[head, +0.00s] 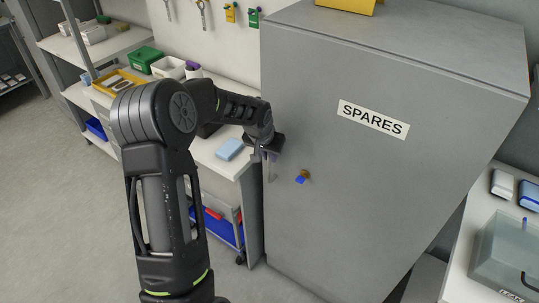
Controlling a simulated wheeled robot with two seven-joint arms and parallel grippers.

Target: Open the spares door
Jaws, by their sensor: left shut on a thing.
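The spares door (345,190) is the grey front of a tall cabinet, with a white SPARES label (373,119) on it. The door looks closed in the head view. A handle (272,170) runs upright near its left edge. My left gripper (266,157) is at this handle, shut on it, and hides its upper part. A key with a blue head (301,178) sits in the door to the right of the handle. My right gripper is not in view.
A trolley with a blue bin (222,228) is below. A table with a clear case (508,255) is at the right. The floor (60,220) at left is clear.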

